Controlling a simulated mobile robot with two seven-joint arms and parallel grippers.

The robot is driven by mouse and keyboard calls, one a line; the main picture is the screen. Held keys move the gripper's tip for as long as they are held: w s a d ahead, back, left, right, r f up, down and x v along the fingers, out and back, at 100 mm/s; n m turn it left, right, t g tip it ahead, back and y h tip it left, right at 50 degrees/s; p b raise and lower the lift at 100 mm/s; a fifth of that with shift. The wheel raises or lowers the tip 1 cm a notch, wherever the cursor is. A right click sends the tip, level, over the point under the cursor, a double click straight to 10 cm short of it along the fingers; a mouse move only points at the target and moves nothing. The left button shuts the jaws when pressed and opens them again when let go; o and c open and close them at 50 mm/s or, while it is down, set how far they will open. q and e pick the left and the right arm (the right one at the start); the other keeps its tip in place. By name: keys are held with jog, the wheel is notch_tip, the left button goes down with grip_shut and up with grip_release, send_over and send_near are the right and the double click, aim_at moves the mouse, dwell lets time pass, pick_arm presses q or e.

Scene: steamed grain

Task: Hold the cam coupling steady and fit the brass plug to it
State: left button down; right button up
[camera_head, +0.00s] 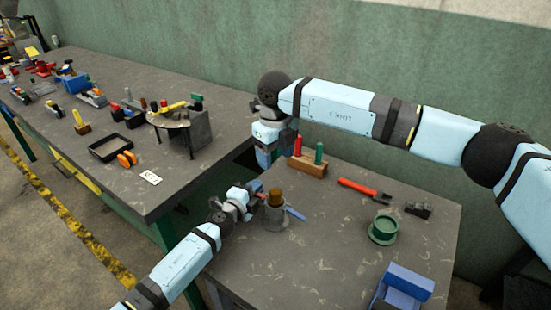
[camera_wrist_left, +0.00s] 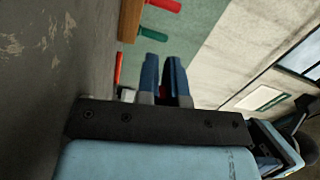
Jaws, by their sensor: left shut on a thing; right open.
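The cam coupling (camera_head: 274,219) is a grey cup-like body standing on the near table, with a blue lever sticking out to its right. The brown-gold brass plug (camera_head: 275,197) sits upright at its top; how deep it is seated I cannot tell. My left gripper (camera_head: 257,193) is at the coupling's left side, shut on a red part there that looks like its other lever. In the left wrist view its blue fingers (camera_wrist_left: 165,82) have dark red between them; the plug does not show clearly. My right gripper (camera_head: 265,158) is open, above the table's back left corner, apart from the plug.
A wooden block (camera_head: 308,165) with red and green pegs stands just right of my right gripper. A red-handled tool (camera_head: 364,189), a small black part (camera_head: 418,210), a green flanged cup (camera_head: 383,230) and a blue bin (camera_head: 404,283) lie further right. The table's front middle is clear.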

pick_arm(q)
jog(key=c, duration=1.2)
grip_release()
jog(key=shift+o, duration=0.2)
jog(key=shift+s, duration=0.1)
